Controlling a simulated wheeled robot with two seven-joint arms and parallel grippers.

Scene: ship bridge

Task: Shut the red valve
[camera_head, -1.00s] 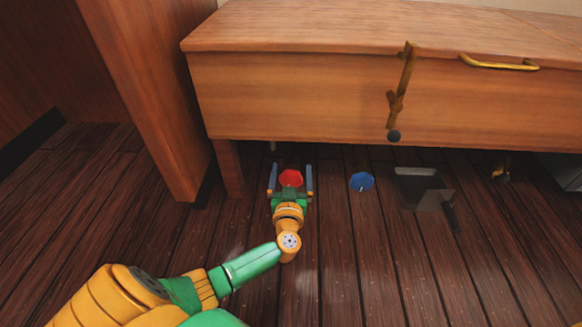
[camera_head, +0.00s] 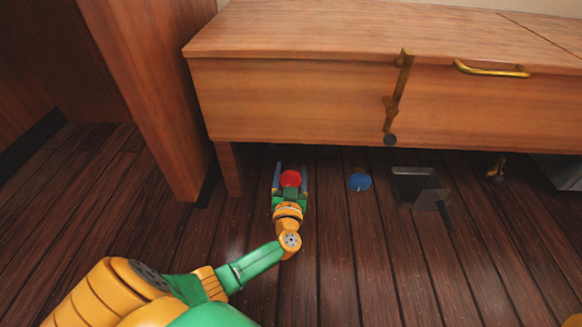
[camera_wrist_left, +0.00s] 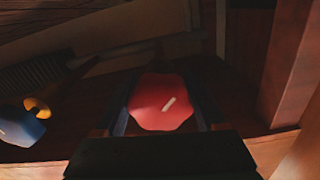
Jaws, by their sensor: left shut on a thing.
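My right gripper does not show.
A blue valve (camera_head: 359,181) stands to the right of the red one. A bench (camera_head: 300,100) overhangs behind, with a leg (camera_head: 229,168) at left. The front floor is clear.

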